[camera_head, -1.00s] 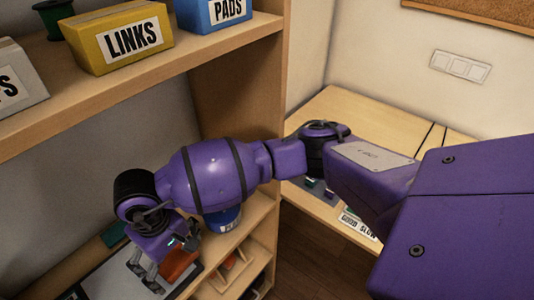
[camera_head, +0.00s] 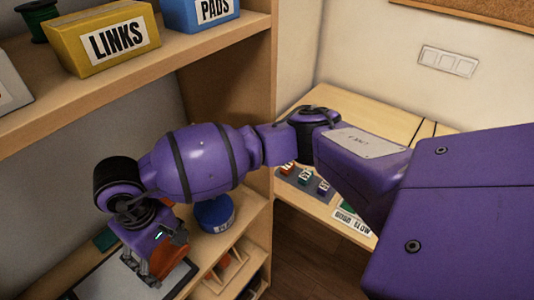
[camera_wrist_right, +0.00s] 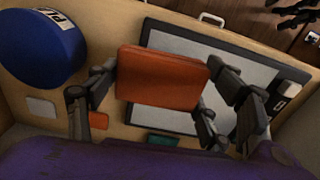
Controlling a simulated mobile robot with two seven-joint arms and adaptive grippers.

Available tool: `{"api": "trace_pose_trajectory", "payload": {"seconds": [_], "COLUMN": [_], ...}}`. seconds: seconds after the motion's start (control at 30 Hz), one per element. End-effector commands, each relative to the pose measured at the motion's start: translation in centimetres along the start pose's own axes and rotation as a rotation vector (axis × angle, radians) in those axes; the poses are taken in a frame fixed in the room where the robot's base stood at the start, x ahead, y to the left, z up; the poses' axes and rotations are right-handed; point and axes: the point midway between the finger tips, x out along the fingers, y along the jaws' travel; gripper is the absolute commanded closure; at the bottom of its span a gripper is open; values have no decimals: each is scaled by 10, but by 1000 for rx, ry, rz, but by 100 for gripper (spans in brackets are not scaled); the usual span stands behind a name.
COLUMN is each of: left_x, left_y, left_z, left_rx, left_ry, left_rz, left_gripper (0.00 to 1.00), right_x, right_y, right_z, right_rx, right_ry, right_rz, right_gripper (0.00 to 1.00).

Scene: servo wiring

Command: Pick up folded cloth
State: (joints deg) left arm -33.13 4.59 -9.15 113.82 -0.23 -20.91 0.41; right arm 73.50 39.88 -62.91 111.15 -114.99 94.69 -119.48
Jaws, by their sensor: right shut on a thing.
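The folded cloth is orange and squarish. In the right wrist view the cloth (camera_wrist_right: 160,78) sits between the fingers of my right gripper (camera_wrist_right: 158,90), which is shut on it. In the head view the cloth (camera_head: 171,257) shows partly behind my right gripper (camera_head: 148,270), over the lower shelf. The gripper's body and fingers hide part of it there.
A blue round tub (camera_head: 214,214) stands close to the right of the gripper. A pale dark-framed board (camera_head: 112,280) lies on the shelf below. An upper shelf (camera_head: 195,65) holds a yellow LINKS box (camera_head: 105,42) and a blue PADS box (camera_head: 212,12).

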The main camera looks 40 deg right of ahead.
Motion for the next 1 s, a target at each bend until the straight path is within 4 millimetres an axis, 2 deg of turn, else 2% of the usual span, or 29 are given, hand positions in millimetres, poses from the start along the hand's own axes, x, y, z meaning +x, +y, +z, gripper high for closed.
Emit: {"api": "trace_pose_trajectory", "payload": {"seconds": [0.23,0.4,0.53,0.73,1.0], "left_x": [2,4,5,6,7], "left_y": [-1,-1,-1,0,0], "left_z": [3,9,12,10,9], "left_rx": [1,3,4,4,4], "left_ry": [-2,-10,-14,-11,-8], "left_rz": [-2,-2,-2,-2,-1], "left_gripper": [60,60,60,60,60], "right_x": [-58,-75,-86,-95,-97], "right_y": [-15,-27,-34,-40,-40], "right_z": [46,88,111,129,133], "right_rx": [-10,-11,-9,-5,-3], "right_ry": [6,1,1,1,1], "right_rz": [-1,-2,-1,0,0], "right_gripper": [48,48,48,48,48]}}
